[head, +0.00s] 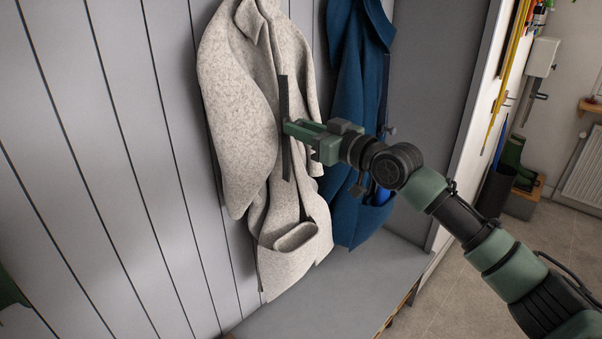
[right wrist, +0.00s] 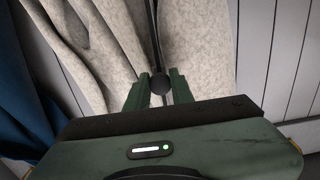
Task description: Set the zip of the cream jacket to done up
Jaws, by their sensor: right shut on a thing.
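The cream jacket (head: 238,95) hangs on the grey panelled wall, left of the blue coat. Its dark zip strip (head: 285,100) runs down the front. My right gripper (head: 287,127) reaches in from the right at the strip, about halfway along it. In the right wrist view the fingers (right wrist: 158,88) are on either side of a small dark round zip pull (right wrist: 160,84), shut on it. The dark zip line (right wrist: 154,35) runs away from the pull up that picture. The fingertips hide part of the zip. My left gripper does not show clearly.
A blue coat (head: 350,90) hangs just right of the cream jacket, behind my right arm. The grey bench top (head: 335,290) lies below both. A side panel (head: 432,100) stands to the right. The floor right of the bench is open.

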